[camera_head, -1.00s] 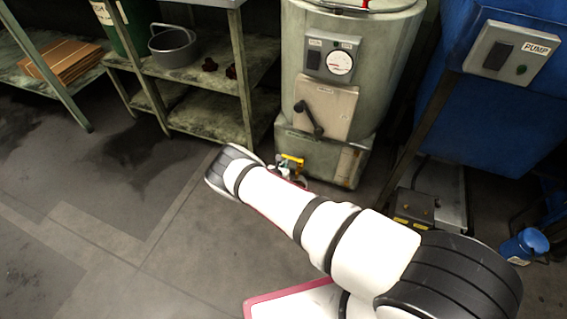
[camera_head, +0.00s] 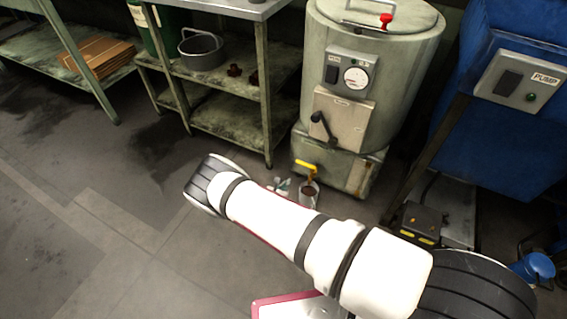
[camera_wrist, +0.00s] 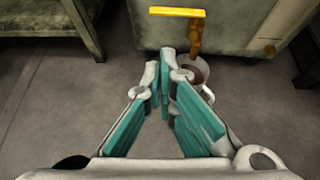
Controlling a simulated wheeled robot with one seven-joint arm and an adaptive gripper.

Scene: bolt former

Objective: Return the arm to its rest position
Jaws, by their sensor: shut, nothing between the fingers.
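My arm reaches across the head view, its white links running from the lower right to a dark-banded joint at the left. My gripper (camera_head: 282,187) shows only in small part past the arm, just left of a cup (camera_head: 309,191) on the floor. In the wrist view my gripper (camera_wrist: 167,62) has its teal-padded fingers together at the tips, with nothing between them. The cup (camera_wrist: 204,72) with brown contents is just beyond and right of the fingertips, partly hidden by them; I cannot tell whether they touch. It is below the yellow-handled tap (camera_head: 306,167), also in the wrist view (camera_wrist: 178,12).
The grey-green tank (camera_head: 410,75) stands behind the cup. A metal shelf (camera_head: 215,85) with a pot (camera_head: 201,50) is at the left. A blue pump unit (camera_head: 520,125) and a black box (camera_head: 424,222) are at the right. The left floor is clear.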

